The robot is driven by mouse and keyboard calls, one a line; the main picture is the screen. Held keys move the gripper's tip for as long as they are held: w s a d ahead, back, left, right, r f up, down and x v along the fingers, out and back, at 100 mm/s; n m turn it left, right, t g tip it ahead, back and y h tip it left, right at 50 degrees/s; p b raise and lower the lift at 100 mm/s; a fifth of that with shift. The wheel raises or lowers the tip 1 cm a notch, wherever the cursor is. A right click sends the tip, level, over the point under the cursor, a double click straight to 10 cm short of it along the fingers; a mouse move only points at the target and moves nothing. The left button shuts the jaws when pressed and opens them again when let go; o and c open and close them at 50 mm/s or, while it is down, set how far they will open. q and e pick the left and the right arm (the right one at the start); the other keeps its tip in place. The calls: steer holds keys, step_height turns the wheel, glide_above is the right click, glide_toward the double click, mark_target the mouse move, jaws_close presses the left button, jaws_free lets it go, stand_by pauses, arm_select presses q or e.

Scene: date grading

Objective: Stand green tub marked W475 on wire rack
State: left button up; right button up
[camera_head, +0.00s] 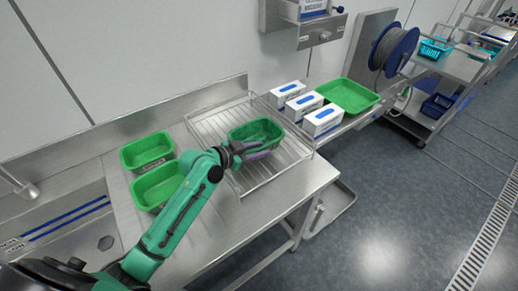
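A green tub (262,126) sits on or just above the wire rack (207,124), tilted a little in the picture. Its marking is not readable, so I cannot tell if it is W475. My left gripper (254,152) is at the tub's near-left wall, with its fingers along the rim. I cannot tell whether they are closed on the wall or stand apart around it. Two more green tubs stand left of the rack: one at the back (147,150) and one in front (158,186), partly hidden by my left arm. My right gripper is not in view.
The rack rests on a steel table (262,205). White-blue boxes (323,121) and a green tray (348,95) stand on the surface right of the rack. A sink (85,238) is at left. A steel wall unit (318,32) and blue reel (395,50) stand behind.

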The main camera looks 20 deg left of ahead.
arm_select(q)
steer(key=shift+r, duration=0.1)
steer(key=shift+s+a, duration=0.2)
steer(key=b+v, duration=0.3)
steer(key=v, duration=0.8)
steer(key=shift+d, duration=0.15)
steer(key=shift+s+r, duration=0.2)
steer(key=shift+s, duration=0.05)
